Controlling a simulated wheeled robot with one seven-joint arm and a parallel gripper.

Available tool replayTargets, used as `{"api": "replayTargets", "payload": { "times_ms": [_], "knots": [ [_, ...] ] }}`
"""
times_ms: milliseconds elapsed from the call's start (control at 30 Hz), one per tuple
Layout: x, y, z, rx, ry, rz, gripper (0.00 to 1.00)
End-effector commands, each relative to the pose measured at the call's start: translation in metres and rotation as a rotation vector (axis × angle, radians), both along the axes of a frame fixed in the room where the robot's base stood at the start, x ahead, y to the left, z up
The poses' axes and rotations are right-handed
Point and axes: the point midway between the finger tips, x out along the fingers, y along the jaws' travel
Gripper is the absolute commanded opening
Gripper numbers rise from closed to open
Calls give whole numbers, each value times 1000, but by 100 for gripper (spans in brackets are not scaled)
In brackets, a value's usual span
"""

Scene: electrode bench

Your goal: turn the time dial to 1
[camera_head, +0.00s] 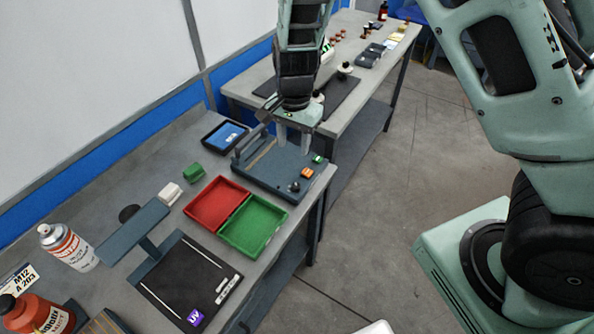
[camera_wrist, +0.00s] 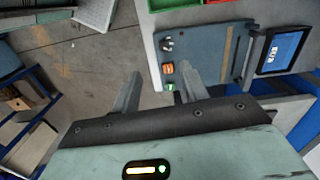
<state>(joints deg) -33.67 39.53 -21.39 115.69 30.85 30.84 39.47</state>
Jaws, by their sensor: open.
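A blue-grey bench device (camera_head: 270,165) stands at the far end of the near bench. Along its right front edge are a small dark dial (camera_head: 294,186), an orange switch (camera_head: 306,173) and a green button (camera_head: 319,159). The dial also shows in the wrist view (camera_wrist: 167,44); its markings are too small to read. My gripper (camera_head: 293,140) is open and empty above the device, near the green-button end. In the wrist view its fingers (camera_wrist: 160,70) point toward the control row, apart from the dial.
A tablet (camera_head: 226,136) lies behind the device. Red (camera_head: 213,204) and green (camera_head: 254,226) trays lie to its left in front. A UV unit (camera_head: 185,280), a spray can (camera_head: 66,246) and a brown-red bottle (camera_head: 35,315) are nearer. A second bench stands behind.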

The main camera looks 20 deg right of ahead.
Motion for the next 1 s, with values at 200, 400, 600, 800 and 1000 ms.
{"api": "replayTargets", "payload": {
  "times_ms": [200, 400, 600, 800, 1000],
  "knots": [
    [14, -12, -13, -32, -14, -78, 44],
    [13, -13, -41, -32, -11, -78, 44],
    [13, -13, -83, -31, -10, -76, 44],
    [12, -13, -123, -31, -10, -75, 44],
    [12, -12, -157, -31, -11, -74, 44]
  ]
}}
